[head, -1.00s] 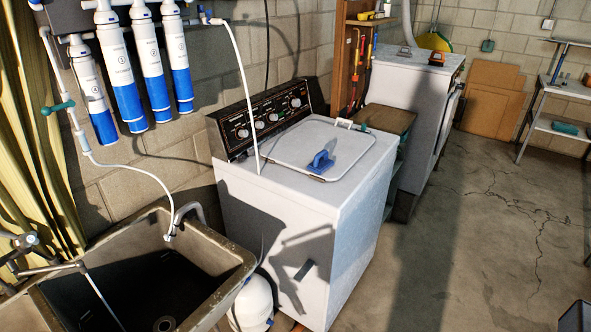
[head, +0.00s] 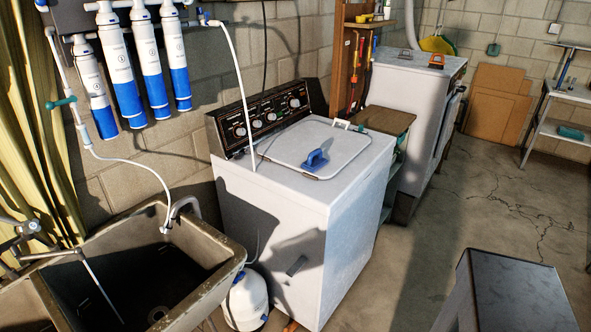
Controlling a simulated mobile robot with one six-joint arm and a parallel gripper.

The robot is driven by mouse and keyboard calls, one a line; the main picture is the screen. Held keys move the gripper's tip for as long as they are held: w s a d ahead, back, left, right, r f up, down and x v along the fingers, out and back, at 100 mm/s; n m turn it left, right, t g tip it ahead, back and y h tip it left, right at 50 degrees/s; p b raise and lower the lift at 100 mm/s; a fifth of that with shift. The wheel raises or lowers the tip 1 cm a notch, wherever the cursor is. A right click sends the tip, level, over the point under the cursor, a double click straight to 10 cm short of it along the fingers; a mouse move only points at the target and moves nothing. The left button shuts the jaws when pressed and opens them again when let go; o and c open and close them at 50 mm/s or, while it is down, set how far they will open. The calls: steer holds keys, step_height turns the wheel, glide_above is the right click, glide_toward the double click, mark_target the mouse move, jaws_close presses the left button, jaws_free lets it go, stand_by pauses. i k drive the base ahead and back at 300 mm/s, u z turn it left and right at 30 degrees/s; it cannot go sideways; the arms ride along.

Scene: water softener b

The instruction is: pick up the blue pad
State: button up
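A blue pad with a raised handle-like part (head: 316,160) lies on the lid of the white top-loading washing machine (head: 345,235), near the lid's front edge. It looks like the only such blue piece on that machine. My gripper is not in view, so its state does not show. Dark shadows fall on the washing machine's front panel.
A deep sink (head: 215,285) stands at lower left, with a white tank (head: 246,302) beside it. A thin white hose (head: 239,75) hangs down to the machine's top. A dark flat-topped block (head: 512,292) fills the lower right.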

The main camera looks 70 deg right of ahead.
mark_target(314, 163)
steer(key=z, duration=0.35)
steer(key=k, duration=0.15)
steer(key=u, duration=1.7)
steer(key=k, duration=2.4)
steer(key=z, duration=0.5)
